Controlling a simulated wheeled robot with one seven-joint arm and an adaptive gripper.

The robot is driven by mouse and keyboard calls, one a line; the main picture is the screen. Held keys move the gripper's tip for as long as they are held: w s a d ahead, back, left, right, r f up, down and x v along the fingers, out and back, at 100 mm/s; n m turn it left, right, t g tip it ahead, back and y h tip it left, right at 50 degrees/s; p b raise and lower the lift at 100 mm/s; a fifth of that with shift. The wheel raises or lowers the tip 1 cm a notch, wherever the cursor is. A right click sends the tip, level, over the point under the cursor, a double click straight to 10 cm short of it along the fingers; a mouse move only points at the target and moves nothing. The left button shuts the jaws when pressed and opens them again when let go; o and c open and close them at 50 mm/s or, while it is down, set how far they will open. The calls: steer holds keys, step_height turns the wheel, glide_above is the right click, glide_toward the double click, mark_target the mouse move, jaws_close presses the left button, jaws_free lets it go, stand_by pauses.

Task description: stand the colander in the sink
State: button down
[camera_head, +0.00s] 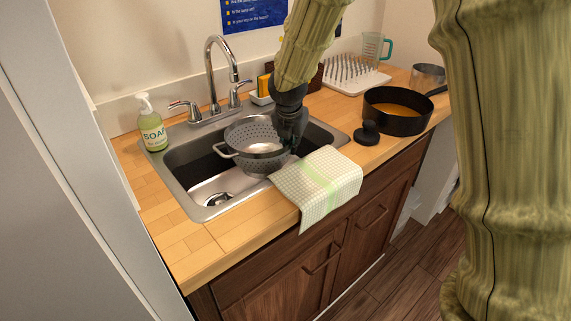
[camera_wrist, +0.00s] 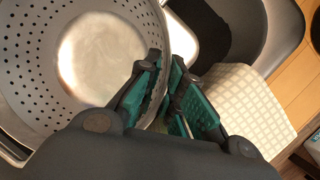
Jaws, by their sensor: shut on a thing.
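The colander (camera_head: 254,138) is a grey perforated metal bowl with loop handles. In the head view it is over the sink basin, tilted slightly, with its open side showing. My gripper (camera_head: 290,140) comes down on its right side. In the wrist view the colander (camera_wrist: 30,65) fills the left, and my gripper (camera_wrist: 168,95) is shut on its rim with green pads on both sides. The sink (camera_head: 183,178) is a steel basin with its drain showing at the front left. I cannot tell whether the colander's base touches the sink floor.
A checked towel (camera_head: 318,183) hangs over the counter's front edge beside the sink. The faucet (camera_head: 212,75) stands behind the basin and a soap bottle (camera_head: 151,125) at the left. A dark pan (camera_head: 397,122) and a white drying rack (camera_head: 350,80) are on the right.

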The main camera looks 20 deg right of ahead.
step_height(320, 180, down, 6)
steer(key=shift+r, duration=0.2)
stand_by(0.3)
steer(key=c, duration=1.8)
jaws_free()
steer(key=shift+f, duration=0.15)
steer(key=shift+c, duration=0.2)
steer(key=v, duration=1.2)
